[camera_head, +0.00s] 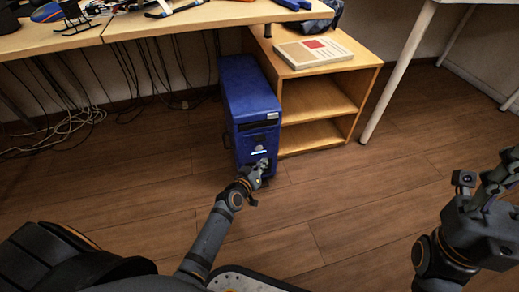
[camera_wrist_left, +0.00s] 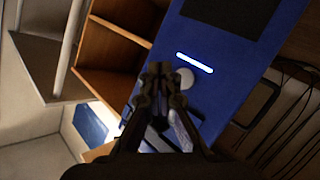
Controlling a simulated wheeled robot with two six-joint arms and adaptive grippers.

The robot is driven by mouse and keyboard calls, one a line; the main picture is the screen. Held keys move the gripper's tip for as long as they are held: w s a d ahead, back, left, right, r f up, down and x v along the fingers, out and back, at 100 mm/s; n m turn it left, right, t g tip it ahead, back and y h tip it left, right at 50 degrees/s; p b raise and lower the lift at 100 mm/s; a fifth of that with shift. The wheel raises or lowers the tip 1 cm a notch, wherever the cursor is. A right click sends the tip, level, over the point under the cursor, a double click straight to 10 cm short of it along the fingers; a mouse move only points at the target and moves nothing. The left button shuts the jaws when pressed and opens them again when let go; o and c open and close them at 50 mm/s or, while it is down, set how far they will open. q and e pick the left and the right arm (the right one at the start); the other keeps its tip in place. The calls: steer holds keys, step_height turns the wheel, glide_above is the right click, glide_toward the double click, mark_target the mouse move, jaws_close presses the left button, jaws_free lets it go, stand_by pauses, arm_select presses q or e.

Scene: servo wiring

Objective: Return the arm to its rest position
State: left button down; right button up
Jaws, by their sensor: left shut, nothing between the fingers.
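My left gripper (camera_head: 261,168) is shut and empty, in front of the lower front face of a blue computer tower (camera_head: 250,100). In the left wrist view its closed fingers (camera_wrist_left: 160,70) point at the tower's blue front (camera_wrist_left: 225,85), close to a round pale button (camera_wrist_left: 184,79) and a lit white bar (camera_wrist_left: 194,62). I cannot tell whether the fingertips touch the tower. My right gripper (camera_head: 492,178) is at the right edge of the head view, raised over the floor; its finger opening is not clear.
A wooden desk (camera_head: 190,20) with items on it spans the top. An open wooden shelf unit (camera_head: 320,105) with a book (camera_head: 313,52) on top stands right of the tower. Cables (camera_head: 75,120) hang at left. A white table leg (camera_head: 395,75) stands at right. The wooden floor is clear.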

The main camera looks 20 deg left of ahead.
arm_select(q)
steer(key=shift+s+d, duration=0.6)
steer(key=shift+s, duration=0.3)
